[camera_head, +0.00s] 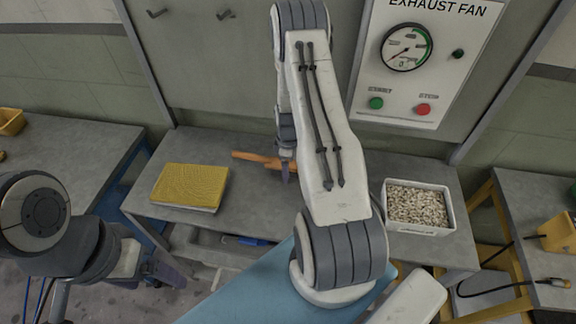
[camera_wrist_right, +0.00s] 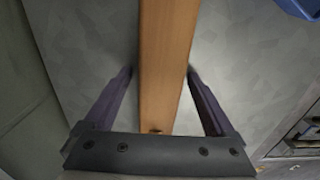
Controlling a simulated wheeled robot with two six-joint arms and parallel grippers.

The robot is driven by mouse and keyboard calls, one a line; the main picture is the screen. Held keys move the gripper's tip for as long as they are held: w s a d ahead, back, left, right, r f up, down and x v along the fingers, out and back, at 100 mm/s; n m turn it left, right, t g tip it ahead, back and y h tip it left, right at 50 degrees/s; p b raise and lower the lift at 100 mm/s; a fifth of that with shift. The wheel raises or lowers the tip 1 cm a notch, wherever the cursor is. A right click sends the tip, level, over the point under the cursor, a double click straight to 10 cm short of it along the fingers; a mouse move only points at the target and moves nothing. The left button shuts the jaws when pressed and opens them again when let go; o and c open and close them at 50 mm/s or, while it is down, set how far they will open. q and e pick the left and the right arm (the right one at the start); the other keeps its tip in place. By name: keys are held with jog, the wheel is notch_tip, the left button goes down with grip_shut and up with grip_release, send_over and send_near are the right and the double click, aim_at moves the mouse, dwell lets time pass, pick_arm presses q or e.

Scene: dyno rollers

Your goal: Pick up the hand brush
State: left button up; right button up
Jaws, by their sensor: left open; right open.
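The hand brush (camera_head: 247,157) lies on the grey bench, left of my right arm in the head view. Its orange-brown wooden handle shows; the rest is hidden behind my arm. In the right wrist view the wooden handle (camera_wrist_right: 166,50) runs between the two fingers of my right gripper (camera_wrist_right: 160,72). That gripper is open, with a gap visible on each side of the handle. In the head view its tip (camera_head: 286,172) is partly hidden by the arm beside the brush. My left gripper (camera_head: 166,270) is low at the left, open and away from the brush.
A yellow-topped block (camera_head: 189,184) sits on the bench to the left. A white bin of pale pellets (camera_head: 417,229) stands to the right. A panel with a gauge and green and red buttons (camera_head: 424,60) is on the back wall. A blue item (camera_head: 252,241) shows below the bench's front edge.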

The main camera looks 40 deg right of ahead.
grip_shut()
jog(key=shift+r, duration=0.1)
